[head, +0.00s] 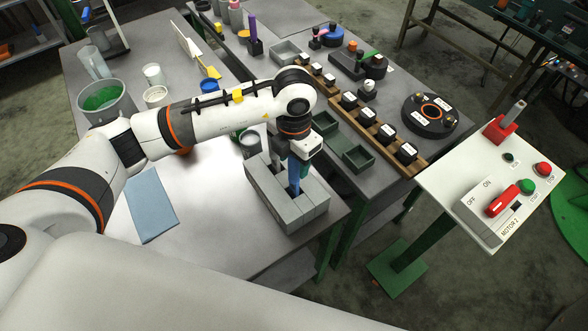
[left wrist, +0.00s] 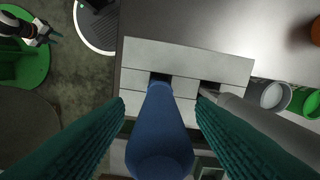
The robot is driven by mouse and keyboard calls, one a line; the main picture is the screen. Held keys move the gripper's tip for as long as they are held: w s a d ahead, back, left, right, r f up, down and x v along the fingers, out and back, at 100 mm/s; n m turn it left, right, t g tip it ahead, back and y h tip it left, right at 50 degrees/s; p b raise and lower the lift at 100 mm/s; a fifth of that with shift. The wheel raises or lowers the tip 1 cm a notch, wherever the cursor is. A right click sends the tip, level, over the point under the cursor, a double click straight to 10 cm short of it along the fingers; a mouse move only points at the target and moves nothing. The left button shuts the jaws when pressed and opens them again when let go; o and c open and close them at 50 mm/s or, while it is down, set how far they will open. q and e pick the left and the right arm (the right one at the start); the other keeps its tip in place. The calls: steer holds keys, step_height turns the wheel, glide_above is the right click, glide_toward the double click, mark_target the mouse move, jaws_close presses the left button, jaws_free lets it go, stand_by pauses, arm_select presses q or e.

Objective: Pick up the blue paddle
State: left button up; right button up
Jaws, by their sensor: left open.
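The blue paddle (head: 294,175) stands upright in a slot of the grey block holder (head: 302,213) on the near table. In the left wrist view the paddle (left wrist: 160,130) rises toward the camera between the two teal fingers, with its lower end in the holder (left wrist: 180,57). My left gripper (head: 302,160) is open, with one finger on each side of the paddle and gaps visible between. In the head view the gripper hides the paddle's top. A small claw-like shape, apparently my right gripper (left wrist: 45,34), shows far off in the left wrist view; its jaws are too small to read.
A grey rod (left wrist: 222,98) sits by a second slot. A blue cloth (head: 151,204) lies on the table at left. A wooden rack (head: 378,130) and a white control panel (head: 492,185) are to the right.

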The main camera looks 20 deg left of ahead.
arm_select(q)
steer(key=c, duration=0.9)
steer(key=shift+c, duration=0.2)
